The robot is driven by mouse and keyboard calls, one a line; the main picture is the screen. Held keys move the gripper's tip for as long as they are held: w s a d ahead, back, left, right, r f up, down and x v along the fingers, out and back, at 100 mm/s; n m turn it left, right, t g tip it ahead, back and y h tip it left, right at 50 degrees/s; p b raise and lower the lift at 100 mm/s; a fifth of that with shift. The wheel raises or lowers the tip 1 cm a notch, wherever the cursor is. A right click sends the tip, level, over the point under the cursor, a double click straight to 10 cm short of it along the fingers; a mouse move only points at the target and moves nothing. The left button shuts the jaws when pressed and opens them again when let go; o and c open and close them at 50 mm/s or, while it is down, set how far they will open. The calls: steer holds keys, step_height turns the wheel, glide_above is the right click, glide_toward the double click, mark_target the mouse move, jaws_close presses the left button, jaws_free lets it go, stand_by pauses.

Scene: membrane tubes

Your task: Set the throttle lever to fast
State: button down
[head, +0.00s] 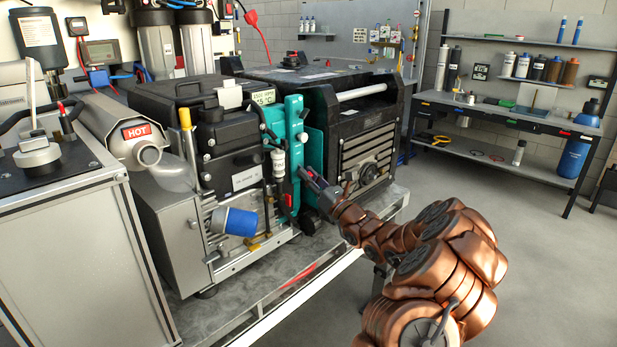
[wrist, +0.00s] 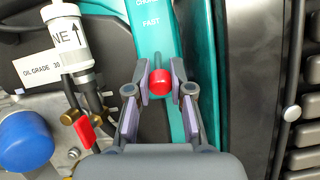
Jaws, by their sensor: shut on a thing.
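The throttle lever's red knob (wrist: 159,82) stands in front of a teal panel (wrist: 152,40) in the wrist view. The word FAST is printed on the panel just above the knob, with another label, partly cut off, higher up. My gripper (wrist: 160,76) is shut on the red knob, one finger on each side. In the head view my gripper (head: 308,176) reaches in from the right to the teal panel (head: 292,125) on the engine's front; the knob is small and partly hidden by the fingers there.
Left of the lever in the wrist view are a white filter (wrist: 66,35), a small red valve handle (wrist: 85,131) and a blue cap (wrist: 25,141). A hot-marked muffler (head: 118,125) stands left in the head view. Open floor lies at right.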

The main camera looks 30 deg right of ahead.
mark_target(299, 164)
steer(key=shift+r, duration=0.15)
steer(key=g+p, duration=0.1)
steer(key=p, duration=0.1)
steer(key=r+g+p, duration=0.1)
steer(key=shift+s+r+p, duration=0.2)
steer(key=shift+r+p, duration=0.1)
steer(key=shift+p, duration=0.05)
steer(key=g+p, duration=0.1)
steer(key=p, duration=0.2)
steer(key=r+g+h+p, duration=0.1)
steer(key=g+p, duration=0.1)
steer(key=p, duration=0.1)
steer(key=shift+s+d+r, duration=0.1)
steer(key=shift+s+r, duration=0.05)
steer(key=shift+r, duration=0.05)
steer(key=g+p, duration=0.1)
steer(key=p, duration=0.3)
steer(key=r+g+p, duration=0.1)
steer(key=g+p, duration=0.1)
steer(key=p, duration=0.3)
steer(key=shift+r+g+h, duration=0.2)
steer(key=shift+g+h, duration=0.1)
steer(key=shift+w+r+g+p, duration=0.15)
steer(key=shift+w+g+p, duration=0.1)
steer(key=shift+g+p, duration=0.65)
steer(key=shift+w+r+g+h+p, duration=0.1)
steer(key=shift+g+h+p, duration=0.25)
steer(key=shift+p, duration=0.25)
steer(key=c, duration=1)
jaws_free()
